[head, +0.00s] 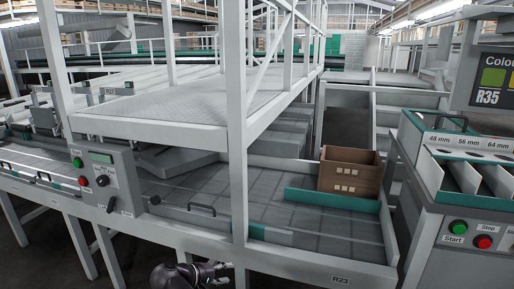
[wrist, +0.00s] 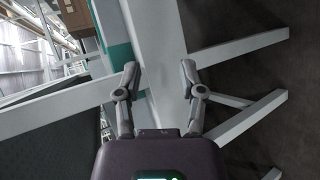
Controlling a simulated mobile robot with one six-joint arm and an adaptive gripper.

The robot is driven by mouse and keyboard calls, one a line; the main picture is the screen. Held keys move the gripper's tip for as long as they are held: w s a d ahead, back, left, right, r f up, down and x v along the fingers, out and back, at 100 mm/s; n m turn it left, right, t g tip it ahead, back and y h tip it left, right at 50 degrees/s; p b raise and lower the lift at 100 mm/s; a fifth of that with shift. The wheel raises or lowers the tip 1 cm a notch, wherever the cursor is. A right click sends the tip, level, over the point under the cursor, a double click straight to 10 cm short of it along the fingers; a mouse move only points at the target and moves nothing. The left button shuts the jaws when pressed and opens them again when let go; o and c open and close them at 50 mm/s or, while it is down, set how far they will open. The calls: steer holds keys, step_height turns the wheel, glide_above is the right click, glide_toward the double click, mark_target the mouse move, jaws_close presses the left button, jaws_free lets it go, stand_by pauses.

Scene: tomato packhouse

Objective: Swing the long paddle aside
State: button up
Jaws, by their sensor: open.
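A long, low grey bar with a green section (head: 265,232) lies across the belt on the near side. A black handle (head: 201,208) stands by its left part. A long green board (head: 332,200) stands on the belt in front of a brown box. I cannot tell for certain which of the two is the long paddle. My gripper (head: 226,266) is low at the bottom of the head view, outside the near rail, apart from both. In the wrist view my gripper (wrist: 159,68) is open and empty, its fingers spread over a pale frame beam.
A brown box (head: 350,172) sits on the belt. A white post (head: 236,120) rises close in front of my gripper. A control box (head: 105,182) is at left. A grading unit (head: 465,190) stands at right. The near rail (head: 300,262) carries an R23 label.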

steer(key=s+d+f+m+g+y, duration=0.1)
steer(key=d+f+m+g+y, duration=0.15)
steer(key=d, duration=0.65)
steer(key=s+d+f+m+g+y, duration=0.2)
steer(key=d+f+m+y, duration=0.15)
steer(key=d, duration=0.55)
steer(key=s+d+f+m+g+y, duration=0.1)
steer(key=d+f+m+g+y, duration=0.2)
steer(key=d, duration=0.5)
step_height(320, 180, up, 38)
steer(key=y+p, duration=0.1)
steer(key=p, duration=3.7)
steer(key=shift+n+p, duration=0.3)
steer(key=shift+w+f, duration=0.15)
